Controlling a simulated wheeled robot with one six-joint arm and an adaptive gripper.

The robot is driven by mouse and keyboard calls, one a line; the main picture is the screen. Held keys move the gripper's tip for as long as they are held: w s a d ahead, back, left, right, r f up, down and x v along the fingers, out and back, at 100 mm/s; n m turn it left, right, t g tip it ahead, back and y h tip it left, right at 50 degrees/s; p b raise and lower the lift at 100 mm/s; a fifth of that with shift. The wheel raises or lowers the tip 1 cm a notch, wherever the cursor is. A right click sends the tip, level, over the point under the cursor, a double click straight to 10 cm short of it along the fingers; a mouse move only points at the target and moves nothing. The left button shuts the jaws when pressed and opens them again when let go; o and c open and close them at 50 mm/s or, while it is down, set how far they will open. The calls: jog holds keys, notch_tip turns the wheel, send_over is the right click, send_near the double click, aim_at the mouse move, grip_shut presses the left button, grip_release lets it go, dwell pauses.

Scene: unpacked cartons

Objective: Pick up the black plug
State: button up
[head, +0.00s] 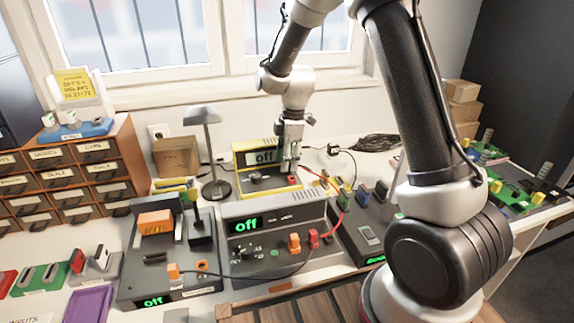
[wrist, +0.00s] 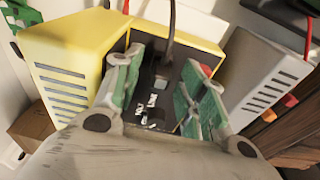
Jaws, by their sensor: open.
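My gripper (head: 290,165) points down over the right part of the yellow device (head: 252,157), whose display reads "off". In the wrist view its green-padded fingers (wrist: 165,98) are open and apart. A dark cable (wrist: 172,22) runs down between them to a dark shape (wrist: 163,67) at the device's black front panel; this may be the black plug, but its outline merges with the panel. In the head view the gripper hides this spot. Another small black plug-like piece (head: 333,150) with a cable is at the wall behind, to the right of the gripper.
A grey device (head: 270,212), also reading "off", stands in front with orange and red plugs. A desk lamp (head: 203,115) stands left of the yellow device. A dark box (head: 368,238) with coloured plugs is to the right. A red cable (head: 325,181) runs close to the gripper.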

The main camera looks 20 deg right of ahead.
jog(key=shift+f, duration=0.15)
jog(key=c, duration=0.9)
jog(key=shift+o, duration=0.2)
notch_tip(320, 180, up, 10)
jog(key=shift+r, duration=0.1)
